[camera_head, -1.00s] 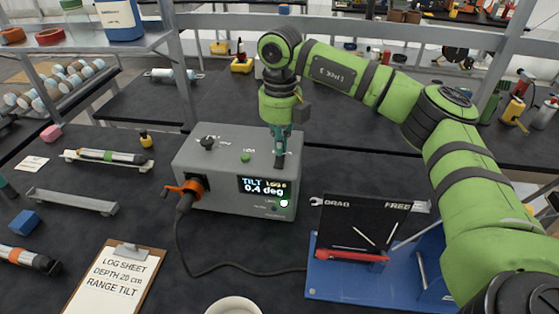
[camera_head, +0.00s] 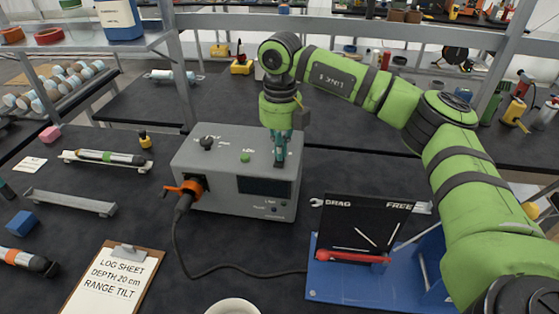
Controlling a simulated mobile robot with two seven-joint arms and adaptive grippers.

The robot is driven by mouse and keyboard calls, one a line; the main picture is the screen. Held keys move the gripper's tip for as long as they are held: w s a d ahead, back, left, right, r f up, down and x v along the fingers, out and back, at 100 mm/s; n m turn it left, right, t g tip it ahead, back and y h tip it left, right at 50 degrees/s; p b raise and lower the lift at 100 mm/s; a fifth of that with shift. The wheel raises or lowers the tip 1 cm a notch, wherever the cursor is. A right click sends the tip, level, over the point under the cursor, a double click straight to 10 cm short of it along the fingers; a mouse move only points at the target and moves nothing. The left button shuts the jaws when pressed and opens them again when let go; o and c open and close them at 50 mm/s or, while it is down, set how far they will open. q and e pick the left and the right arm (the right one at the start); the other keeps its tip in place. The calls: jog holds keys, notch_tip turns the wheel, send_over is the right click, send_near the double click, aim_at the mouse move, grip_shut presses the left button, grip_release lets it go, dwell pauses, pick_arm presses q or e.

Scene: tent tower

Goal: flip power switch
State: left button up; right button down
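The grey instrument box (camera_head: 220,198) stands on the dark bench, with a black knob (camera_head: 206,143) and a green button (camera_head: 245,158) on top. Its front display (camera_head: 264,186) is dark. The power switch cannot be made out; my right gripper covers the right part of the top. My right gripper (camera_head: 280,163) points straight down there, its fingers together and the tips at or just above the top surface. Whether they touch it I cannot tell. Nothing shows between the fingers. My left gripper is not clearly in view.
An orange connector (camera_head: 190,188) and cable join the box's left front. A blue stand (camera_head: 340,283) with a black DRAG/FREE panel (camera_head: 352,225) is at front right. A clipboard (camera_head: 112,285) and a white cup (camera_head: 233,306) are in front. Bench between box and clipboard is mostly clear.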

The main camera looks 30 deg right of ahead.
jog(key=shift+r+p, duration=2.45)
jog(key=shift+r, duration=1.1)
jog(key=shift+f, duration=0.15)
